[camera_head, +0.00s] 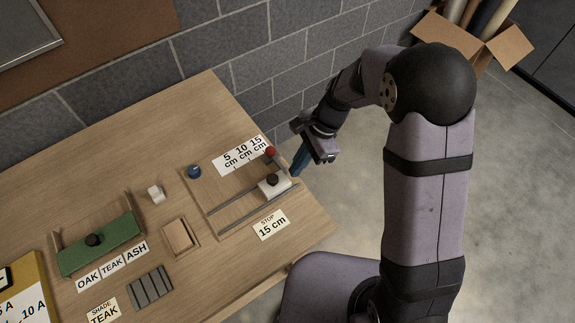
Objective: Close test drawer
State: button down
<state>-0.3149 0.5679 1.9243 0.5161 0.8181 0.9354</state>
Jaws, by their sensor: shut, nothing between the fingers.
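No part is labelled as the test drawer, and I cannot tell which part it is. A green panel with a black knob (100,246) sits in a wooden frame at the bench's left. A small wooden tray-like box (180,236) lies near the bench middle. A white slider block with a dark knob (273,185) sits on two rails at the right. My gripper (298,172) is shut and empty at the bench's right edge, just right of the slider block and apart from the green panel. Whether it touches the slider block is unclear.
The wooden bench (140,130) stands against a grey block wall. A red-topped lever (271,153), a blue knob (194,171), a white block (156,193) and a grey ribbed pad (150,287) are on it. Floor right of the bench is clear; a cardboard box (450,38) stands behind.

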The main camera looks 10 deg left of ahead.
jog(key=shift+s+a+r+p, duration=0.1)
jog(key=shift+s+a+p, duration=0.15)
jog(key=shift+s+a, duration=0.25)
jog(key=shift+s+a+p, duration=0.2)
jog(key=shift+s+a, duration=0.1)
jog(key=shift+a, duration=0.35)
jog(key=s+a+p, duration=0.1)
jog(key=s+a, duration=1)
jog(key=shift+s+p, duration=0.1)
jog(key=shift+p, duration=0.25)
jog(key=shift+a+r, duration=0.1)
